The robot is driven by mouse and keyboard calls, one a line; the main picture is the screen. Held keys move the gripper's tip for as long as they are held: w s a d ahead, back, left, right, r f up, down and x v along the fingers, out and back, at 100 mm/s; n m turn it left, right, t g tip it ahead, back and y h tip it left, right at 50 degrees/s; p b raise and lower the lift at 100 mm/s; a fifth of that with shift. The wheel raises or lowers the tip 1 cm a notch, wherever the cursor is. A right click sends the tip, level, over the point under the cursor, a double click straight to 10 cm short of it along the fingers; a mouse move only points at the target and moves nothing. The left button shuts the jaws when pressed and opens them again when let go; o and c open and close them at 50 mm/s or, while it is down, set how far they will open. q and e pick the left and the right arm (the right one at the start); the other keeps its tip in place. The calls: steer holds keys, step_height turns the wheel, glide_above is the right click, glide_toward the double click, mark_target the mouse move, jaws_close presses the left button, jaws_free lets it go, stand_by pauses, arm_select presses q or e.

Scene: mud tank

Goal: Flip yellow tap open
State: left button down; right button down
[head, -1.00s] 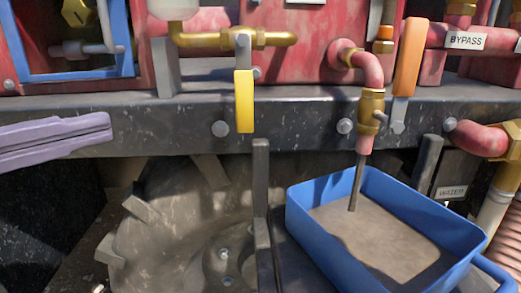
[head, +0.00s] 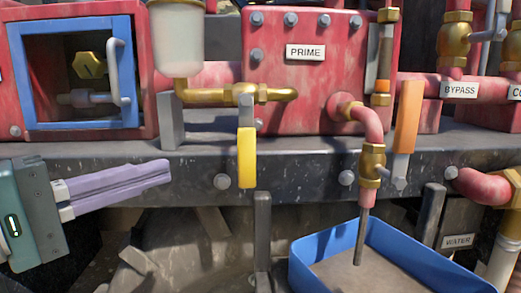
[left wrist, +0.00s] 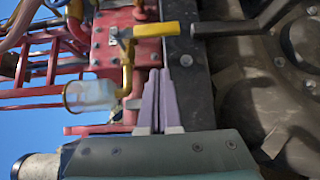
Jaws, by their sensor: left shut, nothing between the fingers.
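The yellow tap handle (head: 247,157) hangs straight down from a brass valve (head: 246,95) on a brass pipe, in front of the dark steel beam. In the left wrist view the yellow handle (left wrist: 157,30) shows sideways, beyond the fingertips. My left gripper (head: 168,172) comes in from the left with its purple fingers shut and empty. Its tip is left of the yellow handle and apart from it, at about the same height in the picture. The shut fingers also show in the left wrist view (left wrist: 160,73). My right gripper is not in view.
A white cup (head: 178,40) stands above the brass pipe. An orange handle (head: 407,117) hangs to the right, near a spout over a blue tray (head: 300,270). A blue-framed window (head: 76,125) is at upper left. A grey bracket (head: 170,122) stands between gripper and valve.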

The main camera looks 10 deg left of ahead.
mark_target(247, 143)
arm_select(q)
steer(key=w+d+p, duration=0.2)
steer(key=w+d, duration=0.2)
steer(key=d, duration=0.1)
steer(key=shift+w+d, duration=0.25)
steer(key=shift+d, duration=0.15)
